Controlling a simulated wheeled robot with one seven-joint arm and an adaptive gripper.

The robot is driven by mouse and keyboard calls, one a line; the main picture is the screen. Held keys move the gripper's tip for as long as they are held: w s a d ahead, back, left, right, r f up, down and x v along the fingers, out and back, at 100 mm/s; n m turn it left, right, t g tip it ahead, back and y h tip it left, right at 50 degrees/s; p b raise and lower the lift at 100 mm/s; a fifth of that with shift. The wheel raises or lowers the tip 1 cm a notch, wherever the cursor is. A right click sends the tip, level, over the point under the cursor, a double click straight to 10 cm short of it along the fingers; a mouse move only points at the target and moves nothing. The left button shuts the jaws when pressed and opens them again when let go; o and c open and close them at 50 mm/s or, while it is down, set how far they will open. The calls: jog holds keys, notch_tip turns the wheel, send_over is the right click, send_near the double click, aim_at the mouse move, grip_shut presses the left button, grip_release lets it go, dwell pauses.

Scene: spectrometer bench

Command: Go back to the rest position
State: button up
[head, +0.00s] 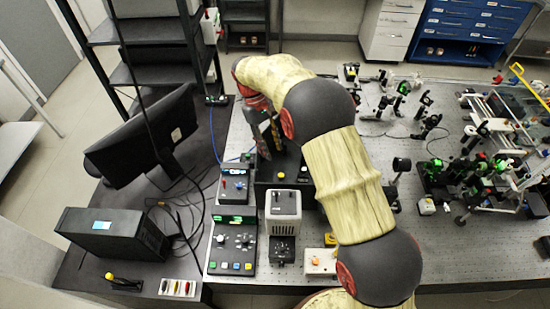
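My arm reaches from the bottom right of the head view up over the optical table (470,245) and bends down at the far left end. My gripper (269,145) points down near a black box (268,172) among the instruments on the left part of the table. My own arm partly covers this spot. The fingers are small and dark here, so I cannot tell whether they are open or shut, or whether they touch the box.
Control boxes (234,240) and a white-topped unit (283,222) stand below my gripper. A monitor (145,135) and a black case (110,232) stand at left. Optical parts (470,170) crowd the right. Shelves (150,35) and a blue cabinet (465,28) stand behind.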

jog(key=shift+v, duration=0.8)
notch_tip(320, 180, down, 4)
jog(key=s+m, duration=0.1)
jog(key=s, duration=0.1)
jog(key=s+d+r+m+t+y+b, duration=0.1)
jog(key=s+d+b, duration=0.4)
jog(key=s, duration=0.5)
jog(key=s+d+r+m+t+y+b, duration=0.1)
jog(key=s+d+r+m+t+b, duration=0.2)
jog(key=s+d, duration=0.5)
jog(key=s+d+r+m+t+y+b, duration=0.1)
jog(key=s+d+r+m+t+b, duration=0.1)
jog(key=s+d+b, duration=0.5)
jog(key=s+m+t+b, duration=0.1)
jog(key=s+t, duration=0.1)
jog(key=s, duration=0.3)
jog(key=shift+d+r+t+b, duration=0.15)
jog(key=shift+r+t+b, duration=0.15)
jog(key=shift+r+t, duration=0.1)
